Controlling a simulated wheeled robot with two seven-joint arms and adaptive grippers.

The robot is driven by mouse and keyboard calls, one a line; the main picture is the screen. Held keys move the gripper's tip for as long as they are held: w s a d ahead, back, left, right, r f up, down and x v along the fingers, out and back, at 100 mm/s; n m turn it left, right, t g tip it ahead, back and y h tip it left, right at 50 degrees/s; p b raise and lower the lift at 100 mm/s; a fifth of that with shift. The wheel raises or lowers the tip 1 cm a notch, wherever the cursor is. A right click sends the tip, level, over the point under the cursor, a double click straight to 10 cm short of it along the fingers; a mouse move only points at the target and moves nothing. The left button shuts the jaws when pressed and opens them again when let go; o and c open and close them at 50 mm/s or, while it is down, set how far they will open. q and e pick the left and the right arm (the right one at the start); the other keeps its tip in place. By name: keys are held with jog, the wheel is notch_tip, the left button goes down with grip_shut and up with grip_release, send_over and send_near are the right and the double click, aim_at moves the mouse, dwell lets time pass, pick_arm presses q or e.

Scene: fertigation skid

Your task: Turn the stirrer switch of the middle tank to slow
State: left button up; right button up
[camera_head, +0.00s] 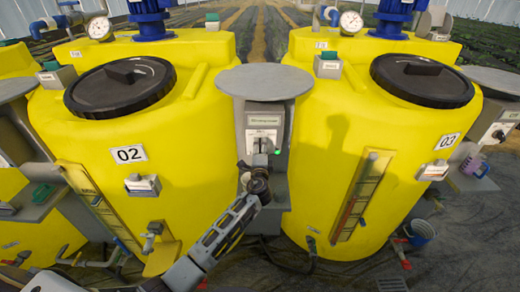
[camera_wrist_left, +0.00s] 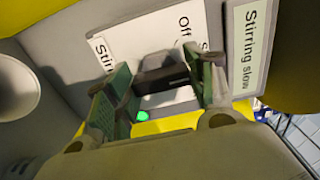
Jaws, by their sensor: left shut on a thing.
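The stirrer switch box (camera_head: 264,122) stands on a grey post between tank 02 (camera_head: 185,150) and tank 03 (camera_head: 350,150). Its dark knob (camera_wrist_left: 163,77) shows in the wrist view on a white plate with "Off" and cut-off "Stir" lettering. A green lamp (camera_wrist_left: 143,115) is lit. My left gripper (camera_head: 260,162) is at the box front; in the wrist view its fingers (camera_wrist_left: 158,92) are shut on the knob, one at each side. They hide parts of the plate and knob. My right gripper is not in view.
A round grey plate (camera_head: 264,81) overhangs the switch box from above. Another switch box (camera_head: 496,130) stands at the far right. A sight gauge (camera_head: 361,195) and piping stick out from the tank fronts. A blue bucket (camera_head: 420,232) stands on the floor at right.

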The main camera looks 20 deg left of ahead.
pick_arm(q)
jog(key=o, duration=1)
jog(key=shift+s+d, duration=0.1)
jog(key=shift+s, duration=0.1)
jog(key=shift+v, duration=5.8)
